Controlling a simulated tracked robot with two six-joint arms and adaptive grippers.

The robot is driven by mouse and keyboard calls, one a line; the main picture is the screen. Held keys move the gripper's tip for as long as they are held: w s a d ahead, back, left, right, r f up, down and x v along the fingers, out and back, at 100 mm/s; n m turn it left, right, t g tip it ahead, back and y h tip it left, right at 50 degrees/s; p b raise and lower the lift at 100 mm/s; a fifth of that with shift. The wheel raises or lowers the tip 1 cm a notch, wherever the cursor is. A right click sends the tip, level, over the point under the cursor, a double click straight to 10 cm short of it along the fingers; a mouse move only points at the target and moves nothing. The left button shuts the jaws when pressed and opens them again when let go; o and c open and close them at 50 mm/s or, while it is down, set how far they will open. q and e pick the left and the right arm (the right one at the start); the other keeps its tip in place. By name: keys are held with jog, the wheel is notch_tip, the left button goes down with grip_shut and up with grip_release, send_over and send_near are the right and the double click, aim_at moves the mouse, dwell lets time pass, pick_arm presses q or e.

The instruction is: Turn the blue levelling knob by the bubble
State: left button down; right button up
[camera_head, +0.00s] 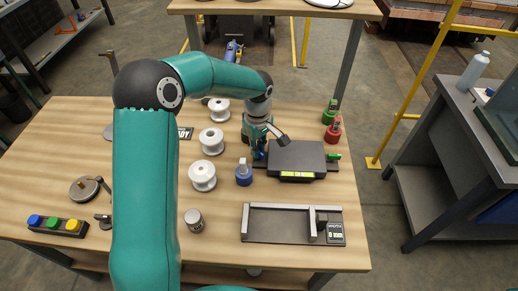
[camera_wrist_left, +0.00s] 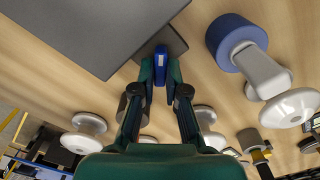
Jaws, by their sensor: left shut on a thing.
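A dark levelling plate (camera_head: 297,155) lies on the wooden table with a yellow-green bubble strip (camera_head: 297,175) on its front edge. A blue levelling knob (camera_head: 261,149) is at its left side, and a green knob (camera_head: 333,157) at its right side. My left gripper (camera_head: 259,152) reaches down at the plate's left side. In the left wrist view its fingers (camera_wrist_left: 160,72) are shut on the blue knob (camera_wrist_left: 162,62), with the dark plate (camera_wrist_left: 90,25) beside it. The fingers partly hide the knob in the head view. My right gripper is not in view.
A blue-based piece with a grey handle (camera_head: 243,174) stands just left of the plate. White insulators (camera_head: 202,177) line up further left. A channel fixture (camera_head: 270,226) lies in front, a small can (camera_head: 194,220) beside it. Red (camera_head: 332,133) and green (camera_head: 330,112) pieces stand behind right.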

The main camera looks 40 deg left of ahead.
pick_arm(q)
jog(key=shift+w+r+m, duration=0.1)
jog(key=shift+w+m, duration=0.05)
jog(key=shift+m, duration=0.45)
jog(key=c, duration=1.5)
grip_release()
notch_tip(320, 180, up, 12)
jog(key=shift+f, duration=0.1)
